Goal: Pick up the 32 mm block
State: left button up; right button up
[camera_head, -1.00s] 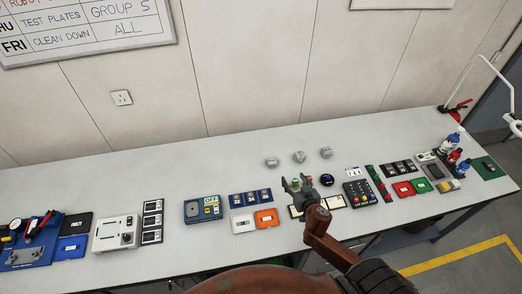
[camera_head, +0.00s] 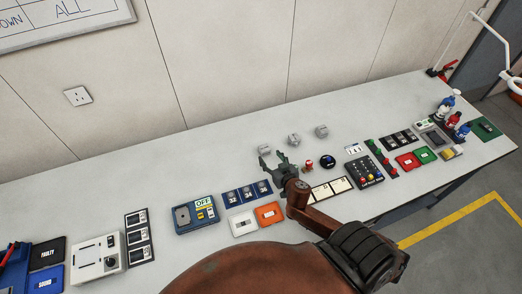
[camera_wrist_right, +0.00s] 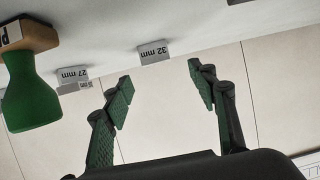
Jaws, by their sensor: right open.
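The 32 mm block (camera_wrist_right: 154,52) is a small grey block with a printed label, upside down in the right wrist view. It stands on the bench just beyond my fingertips, between them and apart from both. In the head view it appears to be the leftmost (camera_head: 264,149) of three grey blocks. My right gripper (camera_head: 281,158) is open and empty, close to it on the near side. Its two green-padded fingers (camera_wrist_right: 160,84) are spread wide in the wrist view. My left gripper is not in view.
A 27 mm block (camera_wrist_right: 72,76) and a green-handled stamp (camera_wrist_right: 32,92) are to the left in the wrist view. A red-topped stamp (camera_head: 309,164) stands right of my gripper, and a round dark item (camera_head: 328,161) beyond it. The bench (camera_head: 215,155) behind is clear.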

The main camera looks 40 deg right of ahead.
aim_at(265, 149)
jog(key=shift+w+f, duration=0.2)
jog(key=shift+w, duration=0.15)
jog(key=x, duration=0.6)
jog(key=shift+d+r, duration=0.15)
jog(key=shift+d, duration=0.2)
jog(key=shift+w+d+f, duration=0.1)
jog(key=shift+w+f, duration=0.15)
jog(key=shift+w, duration=0.1)
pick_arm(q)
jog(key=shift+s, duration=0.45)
pick_arm(e)
jog(key=shift+c, duration=0.8)
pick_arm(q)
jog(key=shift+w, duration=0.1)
pick_arm(e)
jog(key=shift+r, duration=0.1)
jog(key=c, duration=1.2)
